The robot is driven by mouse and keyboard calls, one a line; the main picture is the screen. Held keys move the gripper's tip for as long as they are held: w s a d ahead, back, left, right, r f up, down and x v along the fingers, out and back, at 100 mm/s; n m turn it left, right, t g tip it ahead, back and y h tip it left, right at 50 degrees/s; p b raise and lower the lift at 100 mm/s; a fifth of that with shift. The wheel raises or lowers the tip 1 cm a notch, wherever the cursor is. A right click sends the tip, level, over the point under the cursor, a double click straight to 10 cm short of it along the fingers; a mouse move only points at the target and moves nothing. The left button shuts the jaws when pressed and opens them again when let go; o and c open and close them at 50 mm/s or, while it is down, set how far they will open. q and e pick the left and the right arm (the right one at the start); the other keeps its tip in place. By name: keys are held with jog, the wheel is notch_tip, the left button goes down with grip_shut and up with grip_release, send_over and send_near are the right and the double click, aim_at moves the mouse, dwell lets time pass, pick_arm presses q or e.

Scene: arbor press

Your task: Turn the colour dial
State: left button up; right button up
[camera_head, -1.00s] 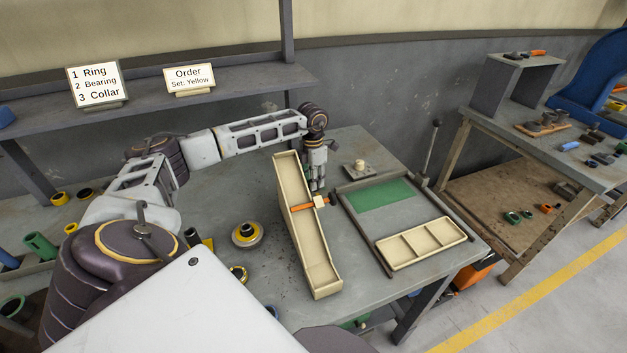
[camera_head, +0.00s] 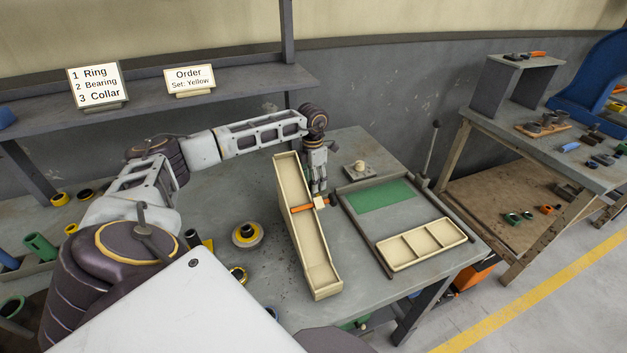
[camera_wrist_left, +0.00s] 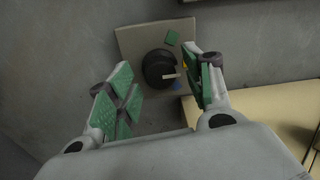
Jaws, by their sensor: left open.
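The colour dial (camera_wrist_left: 158,69) is a black round knob with a white pointer, on a beige plate (camera_wrist_left: 133,38). In the left wrist view its pointer aims right. A green patch (camera_wrist_left: 172,37) lies above it and a blue patch (camera_wrist_left: 176,85) at its lower right. My left gripper (camera_wrist_left: 163,90) is open, with green-padded fingers on either side of the knob; I cannot tell if they touch it. The right finger covers part of the plate. In the head view my left gripper (camera_head: 319,188) points down beside the chute, and I cannot make out the dial there.
The beige chute (camera_head: 322,275) with an orange bar (camera_head: 302,208) stands close beside the gripper. A sign (camera_head: 189,80) reads "Set: Yellow".

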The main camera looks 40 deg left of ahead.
pick_arm(q)
jog(key=shift+r, duration=0.65)
notch_tip(320, 180, up, 11)
jog(key=shift+a+f, duration=0.15)
pick_arm(e)
jog(key=shift+s+d, duration=0.25)
jog(key=shift+s, duration=0.1)
jog(key=shift+r, duration=0.1)
pick_arm(q)
notch_tip(320, 180, up, 10)
jog(key=p, duration=1)
pick_arm(e)
jog(key=s+a+r, duration=0.1)
jog(key=a+r, duration=0.3)
jog(key=r, duration=0.5)
jog(key=shift+s+a+r, duration=0.2)
jog(key=shift+r, duration=0.1)
jog(key=shift+r, duration=0.1)
